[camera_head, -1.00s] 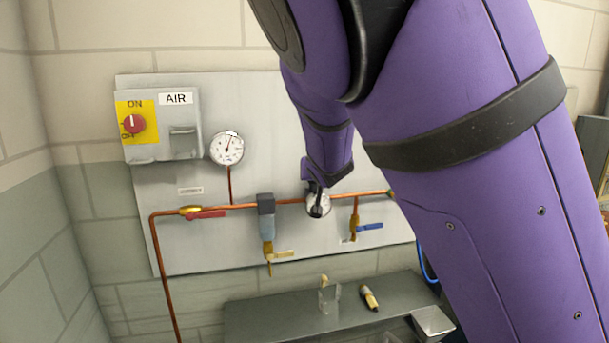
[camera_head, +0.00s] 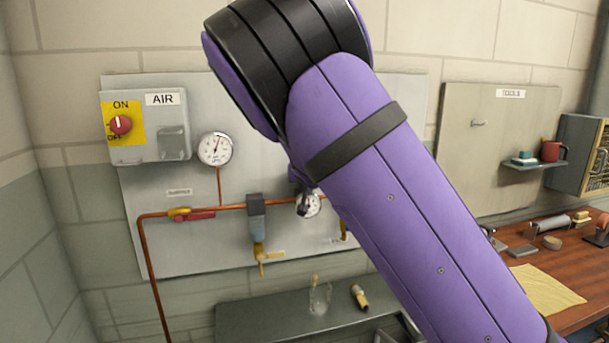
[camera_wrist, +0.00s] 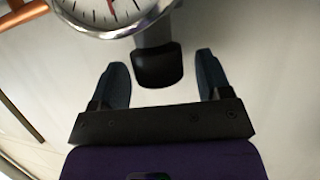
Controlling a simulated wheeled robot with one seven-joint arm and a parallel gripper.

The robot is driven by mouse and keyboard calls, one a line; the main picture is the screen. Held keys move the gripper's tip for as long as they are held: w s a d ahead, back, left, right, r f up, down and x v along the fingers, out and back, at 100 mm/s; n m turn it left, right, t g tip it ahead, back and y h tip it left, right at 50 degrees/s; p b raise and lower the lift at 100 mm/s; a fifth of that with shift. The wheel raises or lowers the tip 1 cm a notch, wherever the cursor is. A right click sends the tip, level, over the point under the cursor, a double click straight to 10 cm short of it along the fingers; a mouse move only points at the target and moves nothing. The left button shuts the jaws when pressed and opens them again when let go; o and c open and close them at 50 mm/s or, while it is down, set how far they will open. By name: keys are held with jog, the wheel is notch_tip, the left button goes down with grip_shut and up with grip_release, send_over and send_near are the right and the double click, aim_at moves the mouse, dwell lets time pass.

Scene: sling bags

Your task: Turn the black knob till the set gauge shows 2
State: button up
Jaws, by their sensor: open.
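The set gauge (camera_head: 312,205) is a round white dial on the copper pipe, partly hidden by my arm in the head view. In the wrist view the gauge (camera_wrist: 100,12) is cut by the top edge; a needle shows, but I cannot read its value. The black knob (camera_wrist: 158,66) sticks out beside the gauge. It also shows small and dark in the head view (camera_head: 302,210). My gripper (camera_wrist: 161,60) is open, with one finger on each side of the knob and a visible gap at both. The head view mostly hides my gripper behind my arm.
A second gauge (camera_head: 215,148) hangs left of my arm, beside the AIR switch box (camera_head: 143,125). A red-handled valve (camera_head: 195,215) and a filter (camera_head: 257,220) sit on the pipe. Below is a grey shelf (camera_head: 260,318) with a clear cup. A workbench (camera_head: 585,312) lies right.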

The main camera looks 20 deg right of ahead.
jog(key=c, duration=0.9)
jog(key=shift+d+r+n+y, duration=0.1)
jog(key=shift+d+n+y, duration=0.05)
jog(key=shift+n+y, duration=0.55)
jog(key=shift+d+n+y, duration=0.1)
jog(key=shift+n+y, duration=0.7)
jog(key=shift+y, duration=0.3)
jog(key=shift+n+y, duration=1.2)
jog(key=shift+y, duration=0.2)
jog(key=shift+n+g+y, duration=0.3)
jog(key=shift+n+y, duration=0.2)
